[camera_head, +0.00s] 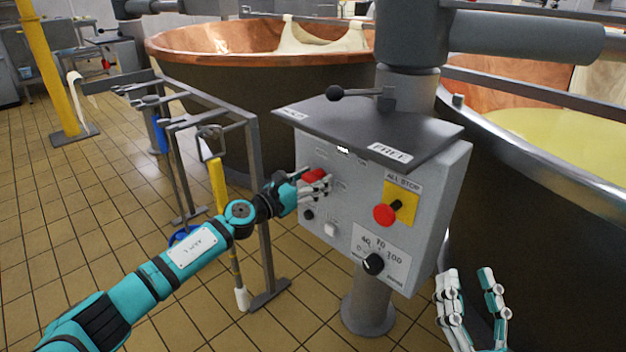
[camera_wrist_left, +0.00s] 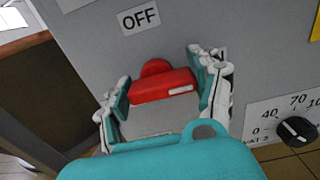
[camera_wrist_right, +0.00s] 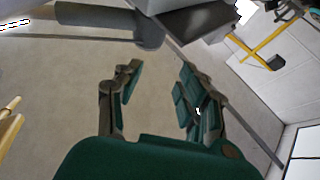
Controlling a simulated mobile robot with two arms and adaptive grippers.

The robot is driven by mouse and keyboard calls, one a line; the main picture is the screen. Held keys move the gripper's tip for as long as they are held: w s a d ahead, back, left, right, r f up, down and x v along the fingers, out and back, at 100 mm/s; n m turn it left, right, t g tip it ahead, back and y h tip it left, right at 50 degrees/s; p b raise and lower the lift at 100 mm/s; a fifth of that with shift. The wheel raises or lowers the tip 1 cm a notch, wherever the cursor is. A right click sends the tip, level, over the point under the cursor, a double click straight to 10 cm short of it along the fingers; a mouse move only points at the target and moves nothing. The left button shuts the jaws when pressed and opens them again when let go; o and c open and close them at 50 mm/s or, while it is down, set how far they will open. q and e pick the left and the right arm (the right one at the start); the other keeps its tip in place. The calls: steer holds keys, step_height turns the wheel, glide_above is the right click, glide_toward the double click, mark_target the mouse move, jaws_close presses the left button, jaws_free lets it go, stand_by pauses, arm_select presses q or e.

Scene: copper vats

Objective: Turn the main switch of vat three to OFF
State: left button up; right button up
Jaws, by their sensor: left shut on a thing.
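The red main switch (camera_head: 314,175) is on the left part of the grey control box (camera_head: 345,240). In the left wrist view the red switch (camera_wrist_left: 160,86) lies nearly level, its white mark toward the right end. An OFF label (camera_wrist_left: 139,17) is above it, and VAT 3 seems to be printed by the dial. My left gripper (camera_head: 307,190) is shut on the switch; in its wrist view (camera_wrist_left: 165,95) the fingers flank the handle's two ends. My right gripper (camera_head: 473,305) is open and empty, low at the right, apart from the box; its wrist view (camera_wrist_right: 160,95) shows nothing between the fingers.
A red ALL STOP button (camera_head: 384,215) on a yellow plate and a black dial (camera_head: 373,264) are close on the same face. A dark lid (camera_head: 370,130) with a lever juts out above. A metal rack (camera_head: 255,190) stands left; copper vats (camera_head: 210,50) stand behind.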

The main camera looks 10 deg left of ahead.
stand_by(0.3)
